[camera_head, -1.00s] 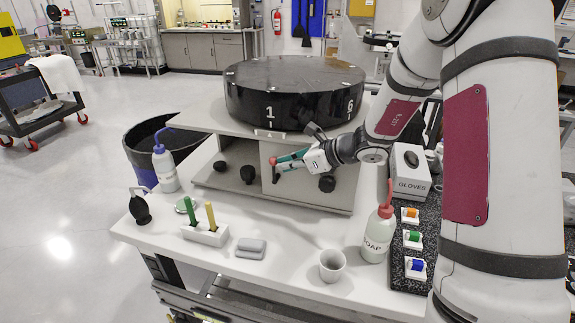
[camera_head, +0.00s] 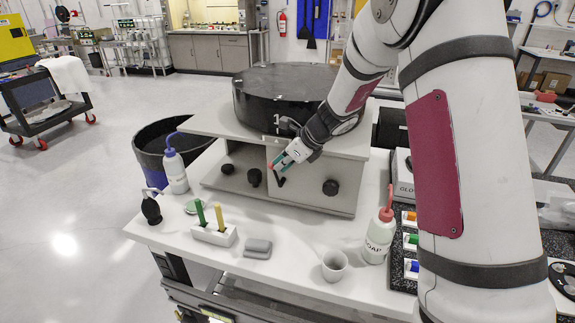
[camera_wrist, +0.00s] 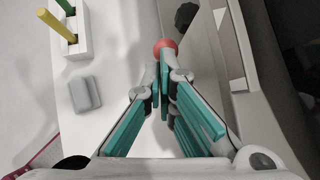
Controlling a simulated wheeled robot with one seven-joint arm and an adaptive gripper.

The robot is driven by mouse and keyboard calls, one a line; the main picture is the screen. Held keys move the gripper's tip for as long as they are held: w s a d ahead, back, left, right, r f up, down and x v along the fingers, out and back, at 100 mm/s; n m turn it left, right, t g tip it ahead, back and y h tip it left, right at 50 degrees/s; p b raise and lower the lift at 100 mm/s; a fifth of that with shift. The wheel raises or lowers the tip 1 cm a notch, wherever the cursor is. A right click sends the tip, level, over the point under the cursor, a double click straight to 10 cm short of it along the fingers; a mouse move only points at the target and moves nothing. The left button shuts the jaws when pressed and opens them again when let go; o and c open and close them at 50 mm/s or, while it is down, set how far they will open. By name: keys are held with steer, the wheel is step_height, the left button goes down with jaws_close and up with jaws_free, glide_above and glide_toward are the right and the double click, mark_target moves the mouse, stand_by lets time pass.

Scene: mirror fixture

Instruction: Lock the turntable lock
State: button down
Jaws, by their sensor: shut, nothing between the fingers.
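The black turntable (camera_head: 285,95) sits on the white fixture (camera_head: 225,125) at the back of the table. A small red ball (camera_head: 270,166) shows at the front of the fixture's open bay, beside a short black lever (camera_head: 280,182); I take these for the lock handle, partly hidden by my fingers. My gripper (camera_head: 276,170) has its teal fingers together and empty, at the red ball. In the wrist view, the red ball (camera_wrist: 165,46) lies just past the shut fingertips (camera_wrist: 164,62), very close; whether they touch I cannot tell.
Black knobs (camera_head: 330,187) sit in the fixture's bay. On the table stand a soap bottle (camera_head: 379,238), a white cup (camera_head: 334,265), a grey block (camera_head: 257,248) and a holder (camera_head: 213,235) with green and yellow sticks.

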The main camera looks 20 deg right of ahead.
steer(key=w+a+f+g+h+b, duration=0.2)
steer(key=w+a+g+h+b, duration=0.1)
steer(key=a+g+h, duration=0.1)
steer(key=a+h, duration=0.1)
steer(key=h, duration=0.1)
steer(key=shift+w+a+n+g+h, duration=0.3)
steer(key=shift+w+h, duration=0.1)
steer(key=shift+w+a+f, duration=0.1)
steer(key=shift+a+f, duration=0.05)
steer(key=shift+a, duration=0.05)
stand_by(0.6)
